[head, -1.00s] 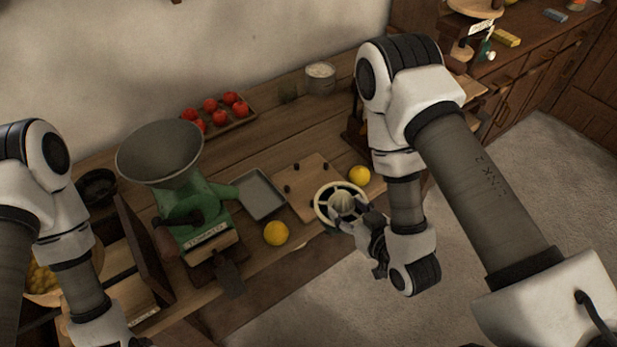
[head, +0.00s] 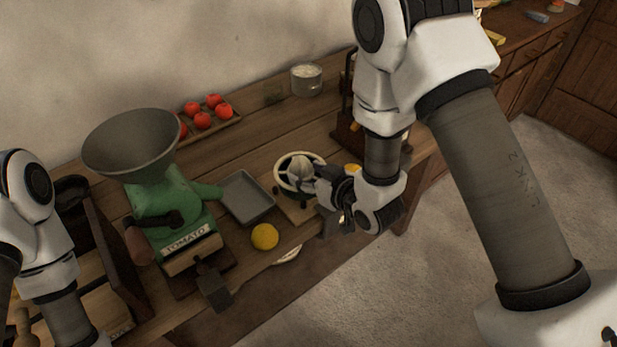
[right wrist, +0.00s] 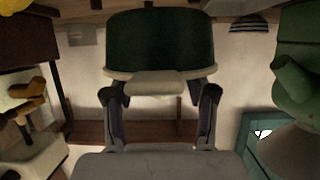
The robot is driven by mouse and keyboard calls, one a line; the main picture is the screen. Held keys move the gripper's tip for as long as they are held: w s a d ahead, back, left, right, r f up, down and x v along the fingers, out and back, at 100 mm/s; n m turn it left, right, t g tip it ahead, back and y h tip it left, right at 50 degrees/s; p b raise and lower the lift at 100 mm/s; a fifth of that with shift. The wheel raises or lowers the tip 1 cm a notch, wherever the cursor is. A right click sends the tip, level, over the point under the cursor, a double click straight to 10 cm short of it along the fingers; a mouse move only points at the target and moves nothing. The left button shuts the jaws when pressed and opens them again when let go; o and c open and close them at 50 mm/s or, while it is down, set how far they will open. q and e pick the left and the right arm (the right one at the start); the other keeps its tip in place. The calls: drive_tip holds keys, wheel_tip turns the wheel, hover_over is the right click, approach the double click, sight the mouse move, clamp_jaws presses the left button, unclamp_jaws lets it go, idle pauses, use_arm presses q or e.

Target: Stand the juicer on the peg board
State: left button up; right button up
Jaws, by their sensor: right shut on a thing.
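The juicer (head: 290,180) shows in the head view as a cream ring with a pale ribbed cone inside. My right gripper (head: 322,184) is shut on its near right side. In the right wrist view the juicer (right wrist: 160,45) is a dark green body with a cream rim, between and beyond my fingers (right wrist: 160,92). The wooden peg board (head: 293,213) lies on the counter under the juicer in the head view, largely covered by it. Dark pegs show at its edge. I cannot tell whether the juicer touches the board. My left gripper is out of view; only its arm shows.
A green tomato mill (head: 165,200) with a grey hopper stands left. A grey tray (head: 246,197) and an orange-yellow fruit (head: 265,236) lie beside the board. Another yellow fruit (head: 352,168) is partly hidden behind my right gripper. Tomatoes (head: 203,120) sit in a tray behind.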

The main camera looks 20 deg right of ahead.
sight(314, 178)
drive_tip(key=w, duration=0.1)
drive_tip(key=w+d, duration=0.1)
drive_tip(key=w, duration=0.1)
drive_tip(key=shift+d, duration=0.1)
drive_tip(key=shift+w+f+p, duration=0.3)
wheel_tip(314, 178, down, 3)
drive_tip(key=shift+r+p, duration=0.2)
drive_tip(key=shift+p, duration=0.1)
drive_tip(key=shift+f, duration=0.45)
drive_tip(key=o, duration=1.4)
drive_tip(key=shift+s, duration=0.1)
